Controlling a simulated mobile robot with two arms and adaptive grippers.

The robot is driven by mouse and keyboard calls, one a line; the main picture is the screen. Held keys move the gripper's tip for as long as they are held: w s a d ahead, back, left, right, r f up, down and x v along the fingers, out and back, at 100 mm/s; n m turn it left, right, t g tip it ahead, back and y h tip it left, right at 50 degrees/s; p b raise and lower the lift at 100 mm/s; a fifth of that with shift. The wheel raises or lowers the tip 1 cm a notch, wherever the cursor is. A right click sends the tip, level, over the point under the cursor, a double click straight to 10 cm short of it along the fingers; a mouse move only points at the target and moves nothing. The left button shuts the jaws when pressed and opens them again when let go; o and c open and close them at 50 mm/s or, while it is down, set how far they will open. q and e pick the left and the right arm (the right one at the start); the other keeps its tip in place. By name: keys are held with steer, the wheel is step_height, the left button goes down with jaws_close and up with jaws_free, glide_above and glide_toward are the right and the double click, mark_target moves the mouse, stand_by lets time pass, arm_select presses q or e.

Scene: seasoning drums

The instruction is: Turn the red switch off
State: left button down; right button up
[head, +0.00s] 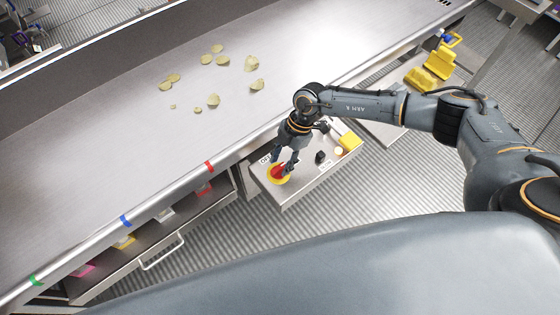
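The red switch (277,171) sits on a round yellow base on a grey control panel (296,190), which juts out from the conveyor's side. A white label with dark letters lies beside the switch and is partly hidden by my gripper. My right gripper (284,165) points down right at the switch, with its fingers apart at the red part. I cannot tell whether the fingers touch it or grip it. My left gripper is not in view.
Several chips (222,60) lie on the steel conveyor (130,140). An open shelf with coloured bins (124,241) is below its edge. Yellow items (430,75) lie further right.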

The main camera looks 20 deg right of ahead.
steer(key=shift+s+a+f, duration=0.25)
steer(key=shift+f, duration=0.3)
steer(key=shift+w+f, duration=0.1)
steer(key=shift+f, duration=0.1)
jaws_close()
